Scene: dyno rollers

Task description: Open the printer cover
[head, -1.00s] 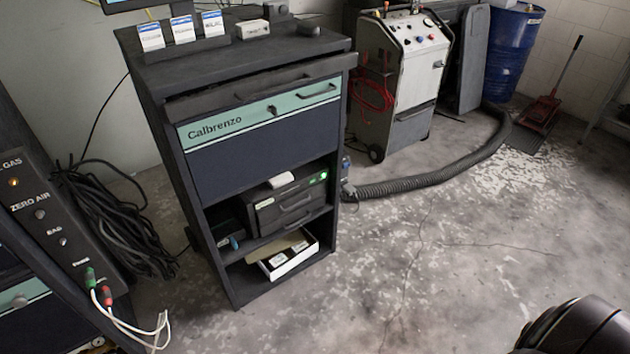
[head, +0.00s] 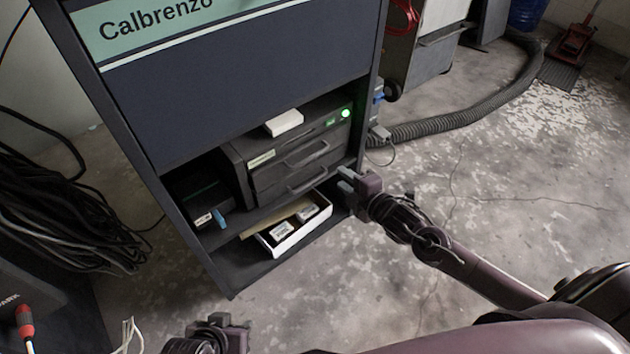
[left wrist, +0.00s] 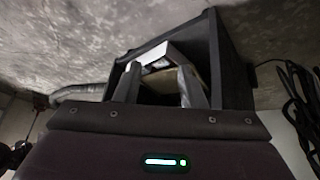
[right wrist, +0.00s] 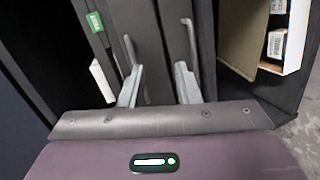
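The dark printer (head: 240,170) sits on the cabinet's middle shelf, with a green light at its upper right. Its front has an upper handle (head: 306,154) and a lower handle (head: 306,180), and the front looks closed. My right gripper (head: 348,186) is at the right edge of the cabinet opening, near the printer front. In the right wrist view its fingers (right wrist: 158,80) are apart and empty, pointing at the printer front, with the two handles close to the fingertips. My left gripper (head: 218,322) is low in front of the cabinet. Its fingers (left wrist: 160,85) are apart and empty.
A white block (head: 284,122) lies on the printer. An open white box (head: 290,238) with small cartons is on the bottom shelf. The cabinet's side panels (head: 371,85) border the opening. Black cables (head: 60,225) lie at left. A hose (head: 450,120) crosses the floor at right.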

